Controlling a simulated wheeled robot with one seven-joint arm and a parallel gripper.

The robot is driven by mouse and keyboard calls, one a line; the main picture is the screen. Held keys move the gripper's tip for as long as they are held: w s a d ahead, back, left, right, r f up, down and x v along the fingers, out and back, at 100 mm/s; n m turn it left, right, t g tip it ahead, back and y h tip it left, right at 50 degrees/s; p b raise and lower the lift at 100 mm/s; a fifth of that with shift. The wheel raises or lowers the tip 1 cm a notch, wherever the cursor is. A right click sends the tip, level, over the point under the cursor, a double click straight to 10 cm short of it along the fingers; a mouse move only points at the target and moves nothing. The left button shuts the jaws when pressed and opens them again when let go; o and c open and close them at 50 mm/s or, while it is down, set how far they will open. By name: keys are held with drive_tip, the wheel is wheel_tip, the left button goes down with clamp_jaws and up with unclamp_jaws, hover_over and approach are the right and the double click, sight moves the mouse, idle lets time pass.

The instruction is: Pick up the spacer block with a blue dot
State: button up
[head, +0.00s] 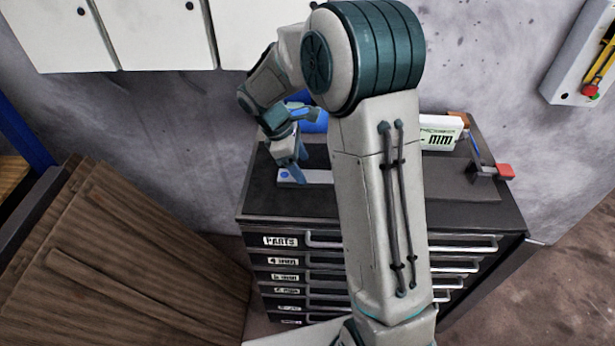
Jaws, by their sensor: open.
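The spacer block (318,177) is a light grey, flat bar with a blue dot near its left end. It lies on the dark top of the parts cabinet (262,200), near the left front. Its right part is hidden behind my arm. My gripper (296,172) points down over the left part of the block, close to the dot. Its fingers overlap the block in this view. I cannot tell whether they touch it or straddle it. The gripper is open and nothing shows held in it.
A blue object (313,124) stands behind my gripper. At the cabinet's right are a white box (437,137) marked "mm" and a red-ended tool (504,171). My arm hides the middle of the top. Wall cabinets (160,35) hang behind; wooden boards (130,265) lean at left.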

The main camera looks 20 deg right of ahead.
sight(307, 176)
drive_tip(key=x, duration=0.3)
drive_tip(key=shift+s+f, duration=0.1)
drive_tip(key=shift+f, duration=0.05)
drive_tip(key=c, duration=1.3)
drive_tip(key=shift+c, duration=0.2)
